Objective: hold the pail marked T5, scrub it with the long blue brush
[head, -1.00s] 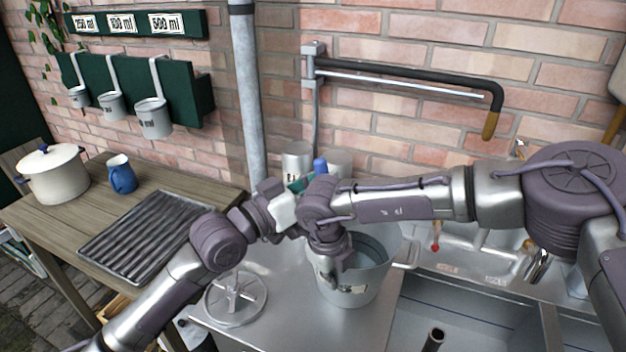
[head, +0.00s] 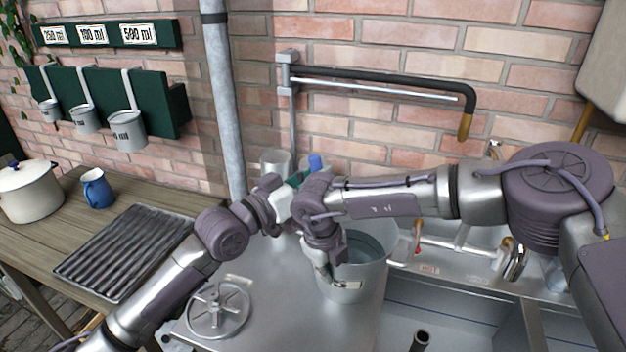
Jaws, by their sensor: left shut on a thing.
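The grey metal pail (head: 372,283) stands on the steel counter at the sink's left edge. A pale label shows low on its front, partly covered, and its marking is not readable. My left gripper (head: 297,192) is behind and left of the pail, shut on what seems to be the long blue brush (head: 316,162).
A steel handwheel-like stand (head: 218,310) is on the counter at front left. The sink (head: 455,325) and taps (head: 512,258) lie to the right. A ribbed tray (head: 125,250), blue mug (head: 96,188) and cream pot (head: 30,192) are on the wooden table. A black-sleeved pipe (head: 390,78) juts overhead.

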